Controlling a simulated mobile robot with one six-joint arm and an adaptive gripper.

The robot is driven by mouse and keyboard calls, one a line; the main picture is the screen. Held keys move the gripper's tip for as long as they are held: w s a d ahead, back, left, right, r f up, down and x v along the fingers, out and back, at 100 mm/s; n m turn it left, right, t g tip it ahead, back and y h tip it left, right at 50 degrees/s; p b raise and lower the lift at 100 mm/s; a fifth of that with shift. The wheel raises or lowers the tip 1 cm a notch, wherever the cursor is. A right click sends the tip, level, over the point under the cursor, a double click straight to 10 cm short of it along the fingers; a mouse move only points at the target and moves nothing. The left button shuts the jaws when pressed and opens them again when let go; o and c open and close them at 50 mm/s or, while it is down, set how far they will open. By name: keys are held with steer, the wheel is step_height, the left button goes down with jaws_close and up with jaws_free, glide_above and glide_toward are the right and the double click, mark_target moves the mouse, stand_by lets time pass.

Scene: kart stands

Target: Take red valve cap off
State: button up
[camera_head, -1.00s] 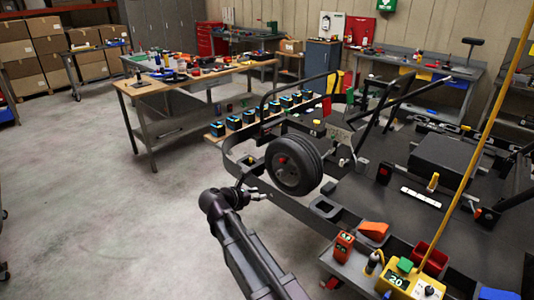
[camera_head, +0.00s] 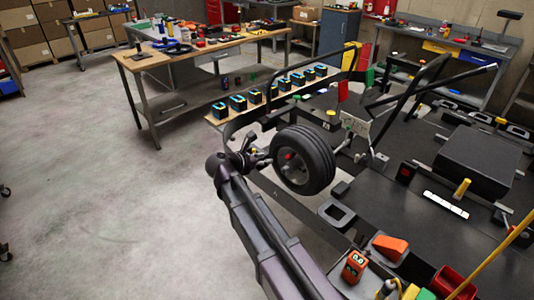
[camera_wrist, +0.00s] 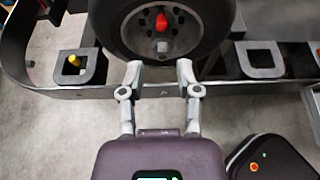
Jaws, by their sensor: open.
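The red valve cap (camera_wrist: 161,22) sits on the wheel hub (camera_wrist: 152,30), standing out from its pale centre in the wrist view. It also shows as a small red spot in the head view (camera_head: 289,155). The black tyre (camera_head: 315,152) stands upright at the kart's side. My gripper (camera_wrist: 161,72) is open and empty, its two fingertips apart just below the hub in the wrist view. The cap lies above and between the fingertips, apart from them. In the head view my gripper (camera_head: 262,158) is close to the left of the wheel. A grey nut (camera_wrist: 163,47) shows under the cap.
The kart's dark side rail (camera_wrist: 265,88) runs behind the fingers, with square loops on both sides; a yellow cap (camera_wrist: 74,61) sits in the left one. A wooden workbench (camera_head: 190,48) stands behind. The concrete floor at left is clear.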

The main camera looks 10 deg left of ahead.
mark_target(289, 155)
steer(key=shift+w+d, duration=0.1)
steer(key=shift+w+d, duration=0.1)
stand_by(0.3)
steer(key=b+x, duration=0.4)
steer(key=x, duration=0.7)
steer(key=shift+w+d+f+b, duration=0.15)
steer(key=shift+b, duration=0.2)
steer(key=shift+b+x, duration=0.3)
steer(key=shift+x, duration=0.65)
jaws_close()
steer(key=shift+f+p+v, duration=0.2)
steer(key=shift+p+v, duration=0.15)
steer(key=shift+v, duration=1.15)
steer(key=shift+f+p+v, duration=0.25)
steer(key=shift+p+v, duration=0.05)
steer(key=shift+v, duration=1.15)
stand_by(0.3)
